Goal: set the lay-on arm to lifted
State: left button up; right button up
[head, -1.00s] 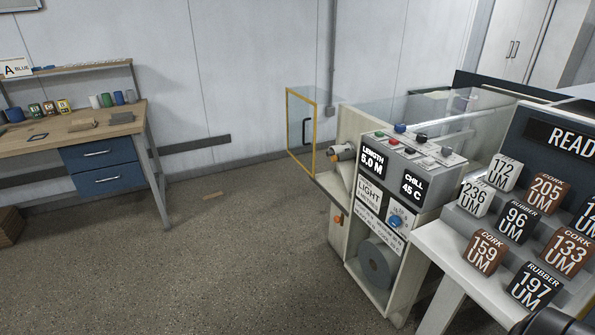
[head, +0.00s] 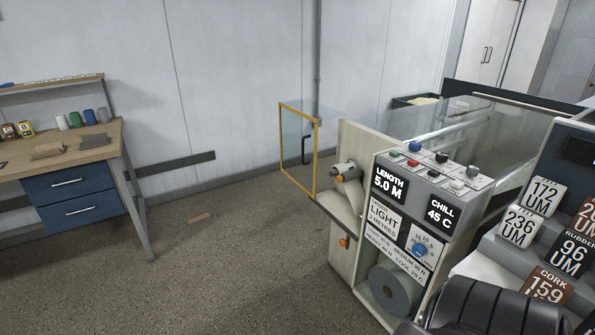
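The coating machine (head: 362,238) stands right of centre with its yellow-framed clear guard door (head: 281,150) swung open. Inside the opening is a pale roller with orange-tipped parts (head: 346,172), and a lower orange knob (head: 344,242) sits on the side wall. I cannot tell for certain which part is the lay-on arm or how it is set. The control panel reads LENGTH 5.0 M (head: 389,184) and CHILL 45 C (head: 439,213). A blue dial (head: 420,250) sits below. Neither gripper is in view; a black part at the bottom right looks like my own arm.
A rack of labelled blocks (head: 521,227) stands close at the right. A paper roll (head: 391,287) sits low in the machine. A wooden workbench (head: 75,146) with blue drawers stands at the left.

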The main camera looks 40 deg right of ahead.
aim_at(352, 174)
jog(key=u, duration=0.15)
jog(key=i, duration=2.3)
jog(key=z, duration=0.75)
jog(key=i, duration=1.1)
jog(key=z, duration=1.65)
jog(key=i, duration=0.75)
jog(key=z, duration=0.55)
